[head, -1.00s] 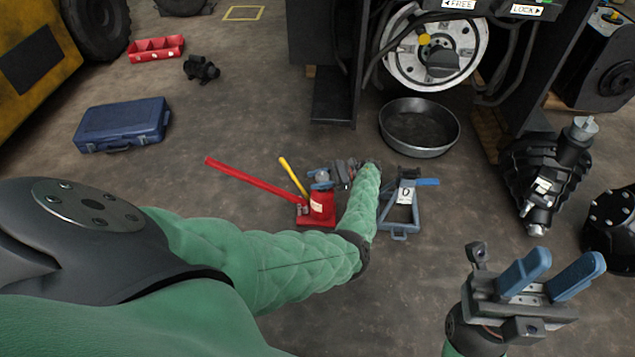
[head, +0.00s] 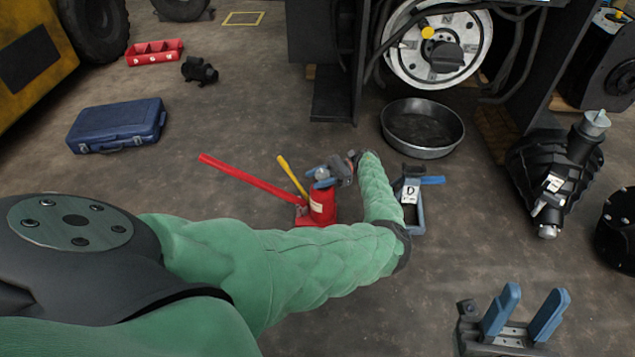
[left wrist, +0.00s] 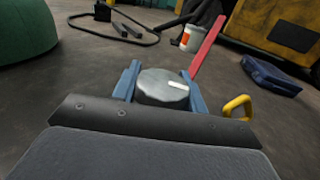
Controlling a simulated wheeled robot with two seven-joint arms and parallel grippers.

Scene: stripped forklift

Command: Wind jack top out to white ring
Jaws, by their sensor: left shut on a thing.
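The red bottle jack (head: 322,208) stands upright on the floor near the middle of the head view, its long red handle (head: 250,180) slanting up to the left. Its round grey jack top (left wrist: 161,86) shows in the left wrist view with a white mark on its face. My left gripper (head: 322,177) is shut on the jack top, with a blue finger on either side of it. I cannot make out a white ring; the shaft below the top is hidden. My right gripper (head: 525,312) is open and empty at the lower right, away from the jack.
A yellow bar (head: 292,175) rises beside the jack. A blue-grey stand (head: 414,220) labelled D is close by on the right, partly behind my left forearm. A dark round pan (head: 423,150) lies behind it. A blue case (head: 117,126) lies at left. Bare floor surrounds these.

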